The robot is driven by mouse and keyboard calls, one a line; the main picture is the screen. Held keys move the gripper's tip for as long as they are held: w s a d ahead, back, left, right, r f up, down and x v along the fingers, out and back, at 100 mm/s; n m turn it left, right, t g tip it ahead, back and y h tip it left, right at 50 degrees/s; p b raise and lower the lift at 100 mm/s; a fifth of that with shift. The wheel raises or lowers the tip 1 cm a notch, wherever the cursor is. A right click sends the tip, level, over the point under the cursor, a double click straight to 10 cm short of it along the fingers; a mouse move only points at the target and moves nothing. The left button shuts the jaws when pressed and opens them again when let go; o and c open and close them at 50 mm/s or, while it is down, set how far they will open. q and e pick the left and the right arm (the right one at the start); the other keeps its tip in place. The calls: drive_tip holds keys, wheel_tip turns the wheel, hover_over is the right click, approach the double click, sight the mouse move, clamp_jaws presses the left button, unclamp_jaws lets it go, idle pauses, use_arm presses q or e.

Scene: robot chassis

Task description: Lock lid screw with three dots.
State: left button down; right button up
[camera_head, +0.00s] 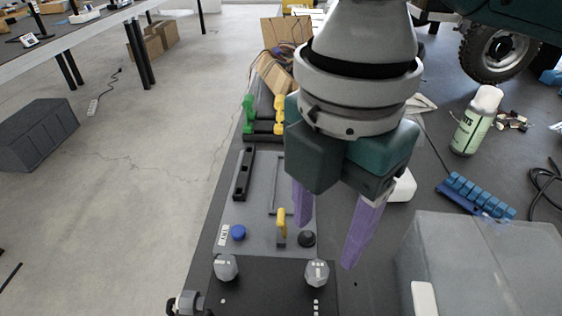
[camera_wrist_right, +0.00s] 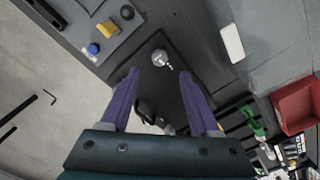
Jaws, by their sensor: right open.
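A dark lid plate (camera_head: 270,288) lies at the bottom of the head view. A grey screw knob (camera_head: 317,272) is at its right, with several small white dots on the plate beside it. A second grey knob (camera_head: 226,267) is at the left, with a single dot near it. My right gripper (camera_head: 326,245) is open and empty, its purple fingers pointing down near the right knob. In the right wrist view the dotted knob (camera_wrist_right: 159,57) lies beyond the fingertips, between their lines and apart from them. The left knob is not clear there. My left gripper is not in view.
On the grey panel behind the plate are a blue button (camera_head: 238,232), a yellow handle (camera_head: 282,225) and a black knob (camera_head: 306,239). A grey box (camera_head: 480,255) stands to the right. A spray can (camera_head: 476,120) and a blue rack (camera_head: 478,195) stand farther back.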

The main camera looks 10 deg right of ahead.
sight(318, 269)
wheel_tip(318, 269, down, 7)
drive_tip(key=shift+r+b, duration=0.1)
drive_tip(key=shift+b, duration=0.45)
drive_tip(key=shift+c, duration=0.2)
clamp_jaws()
